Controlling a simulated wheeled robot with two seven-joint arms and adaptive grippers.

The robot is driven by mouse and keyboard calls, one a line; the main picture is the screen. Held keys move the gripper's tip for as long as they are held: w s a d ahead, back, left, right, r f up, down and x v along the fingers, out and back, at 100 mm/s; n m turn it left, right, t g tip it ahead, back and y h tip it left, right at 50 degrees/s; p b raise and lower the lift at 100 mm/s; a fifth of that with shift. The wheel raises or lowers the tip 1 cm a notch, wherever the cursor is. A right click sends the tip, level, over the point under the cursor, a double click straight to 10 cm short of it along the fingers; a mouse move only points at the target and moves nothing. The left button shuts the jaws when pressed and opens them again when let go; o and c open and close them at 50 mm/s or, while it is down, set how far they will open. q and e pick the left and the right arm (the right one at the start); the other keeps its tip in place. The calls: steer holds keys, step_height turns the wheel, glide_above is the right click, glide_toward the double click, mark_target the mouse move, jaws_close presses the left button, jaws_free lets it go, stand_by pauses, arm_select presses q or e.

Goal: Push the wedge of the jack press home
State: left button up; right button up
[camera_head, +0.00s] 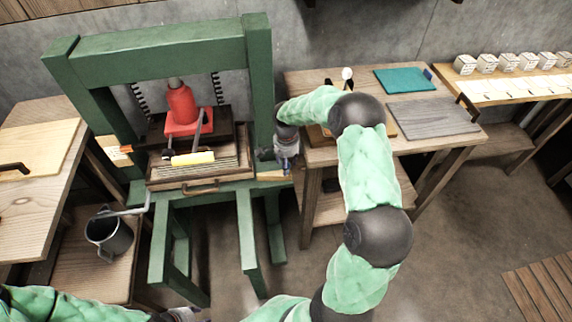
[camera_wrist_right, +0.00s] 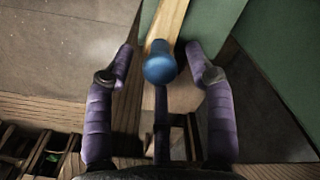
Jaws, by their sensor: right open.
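The green jack press (camera_head: 259,85) stands at left in the head view, with a red jack (camera_head: 181,105) under its top beam. A pale wooden bar (camera_wrist_right: 171,20), probably the wedge, lies beside a green post in the right wrist view. A blue rounded knob (camera_wrist_right: 160,66) shows at its near end. My right gripper (camera_wrist_right: 160,62) is open, one finger on each side of the knob; I cannot tell whether they touch. In the head view, my right gripper (camera_head: 272,155) is at the press's right post. My left arm enters at the bottom left; its fingers are out of frame.
A wooden tray (camera_head: 200,181) with a yellow bar (camera_head: 193,159) sits under the jack. A wooden table (camera_head: 433,137) with a grey board (camera_head: 433,117) and a teal mat (camera_head: 404,80) stands right of the press. A grey can (camera_head: 108,237) stands on a low shelf at left.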

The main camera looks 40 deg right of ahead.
jaws_close()
glide_above(267, 175)
steer(key=shift+s+d+p, duration=0.15)
steer(key=shift+d+p, duration=0.05)
steer(key=shift+p, duration=0.2)
steer(key=shift+a, duration=0.1)
steer(key=shift+c, duration=0.6)
jaws_free()
steer(key=shift+a, duration=0.1)
steer(key=shift+o, duration=0.6)
